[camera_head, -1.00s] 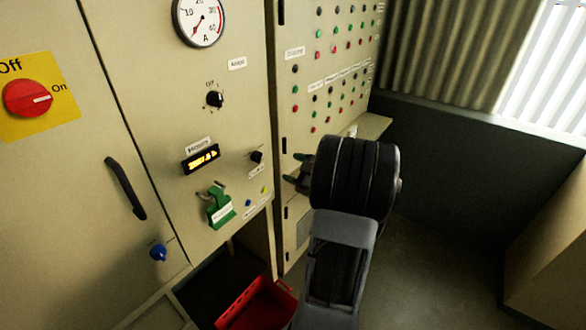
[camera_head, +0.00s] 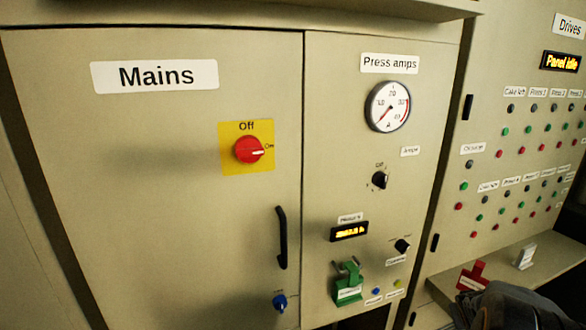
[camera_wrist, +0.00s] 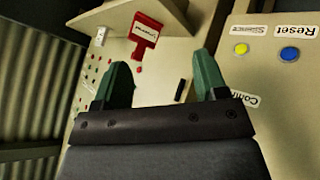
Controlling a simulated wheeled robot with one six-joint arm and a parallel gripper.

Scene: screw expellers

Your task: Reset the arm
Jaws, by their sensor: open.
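In the wrist view, my gripper (camera_wrist: 162,72) shows two green fingers spread apart with nothing between them. Beyond the fingertips, a red tagged piece (camera_wrist: 145,32) stands on a pale ledge. To the right of the fingers is a panel with a yellow Silence button (camera_wrist: 241,48) and a blue Reset button (camera_wrist: 289,54). In the head view, part of my arm (camera_head: 512,308) shows as a dark shape at the bottom right. My fingers are hidden there. The red tagged piece (camera_head: 472,277) stands on the ledge just above the arm.
The Mains cabinet (camera_head: 160,180) has a red switch (camera_head: 248,150) pointing to On and a black handle (camera_head: 281,238). The Press amps panel holds a dial gauge (camera_head: 387,106) and a green tagged piece (camera_head: 348,283). A white block (camera_head: 525,257) stands on the ledge (camera_head: 500,262).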

